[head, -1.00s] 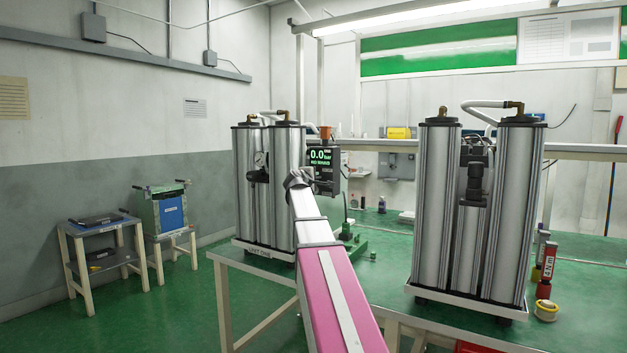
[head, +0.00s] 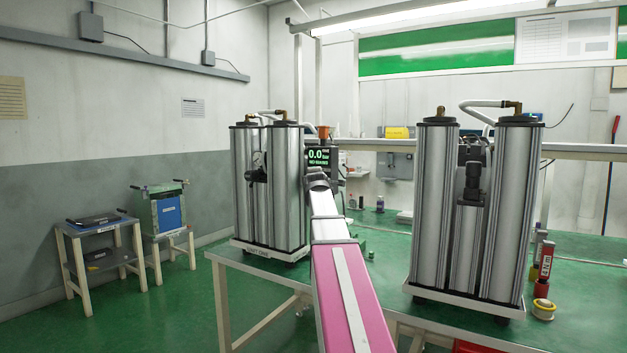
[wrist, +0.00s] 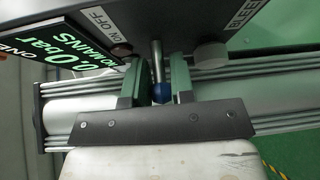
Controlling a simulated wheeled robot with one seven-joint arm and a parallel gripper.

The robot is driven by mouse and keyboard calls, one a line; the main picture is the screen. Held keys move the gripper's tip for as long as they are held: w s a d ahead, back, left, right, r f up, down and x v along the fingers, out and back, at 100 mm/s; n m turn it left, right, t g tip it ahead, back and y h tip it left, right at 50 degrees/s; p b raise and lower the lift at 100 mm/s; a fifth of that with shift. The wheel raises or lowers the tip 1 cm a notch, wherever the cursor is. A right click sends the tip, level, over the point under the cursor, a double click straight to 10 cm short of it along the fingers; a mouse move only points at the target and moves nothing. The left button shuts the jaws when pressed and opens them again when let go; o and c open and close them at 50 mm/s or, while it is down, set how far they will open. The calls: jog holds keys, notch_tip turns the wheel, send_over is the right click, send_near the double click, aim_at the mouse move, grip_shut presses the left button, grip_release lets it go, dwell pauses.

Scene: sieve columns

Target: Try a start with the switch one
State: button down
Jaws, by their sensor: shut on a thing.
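In the wrist view my gripper (wrist: 158,90) is shut on the switch one (wrist: 158,68), a metal lever with a blue tip, under the ON OFF label. Whether the lever is at ON or OFF I cannot tell. The switch is on the dark control box (wrist: 205,22) of unit one. Its green display (head: 319,158) reads 0.0 bar; a smaller line below is hard to read. The display also shows in the wrist view (wrist: 75,48), tilted. Unit one's twin silver columns (head: 285,190) stand left of my arm. My arm hides the lever in the head view.
A round knob (wrist: 211,55) beside the switch is near the BLEED label. A second column unit (head: 431,210) stands right on the green bench (head: 375,270). A red bottle (head: 543,268) and yellow tape roll (head: 543,309) are at its right.

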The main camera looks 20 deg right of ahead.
jog(key=shift+s+d+n+t+y, duration=0.1)
jog(key=shift+s+d+n+y, duration=0.15)
jog(key=shift+n+y, duration=1.1)
jog(key=shift+s+d+n+t+y, duration=0.2)
jog(key=shift+n+y, duration=0.6)
jog(key=shift+y, duration=1.05)
jog(key=shift+s+d+n+y, duration=0.15)
jog(key=shift+d+n+y, duration=0.15)
jog(key=shift+n+y, duration=1.05)
jog(key=shift+y, duration=0.75)
jog(key=c, duration=1.1)
grip_release()
jog(key=v, duration=1.1)
jog(key=shift+r, duration=0.1)
